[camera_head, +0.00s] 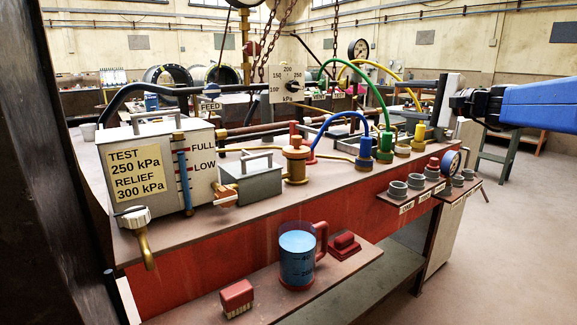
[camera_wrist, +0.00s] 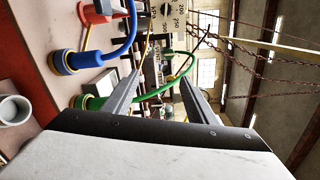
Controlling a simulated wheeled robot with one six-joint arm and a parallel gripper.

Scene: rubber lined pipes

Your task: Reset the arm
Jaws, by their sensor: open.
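My gripper (camera_wrist: 160,82) shows in the wrist view with its two grey fingers apart and nothing between them. Behind the gap are a green hose, a yellow hose and the bench fittings, some distance off. In the head view my blue arm reaches in from the right edge, above the right end of the bench. The fingertips are hard to make out in that view.
A blue-filled jug (camera_head: 297,258) stands on the lower front shelf. Chains hang behind. Open floor lies to the right.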

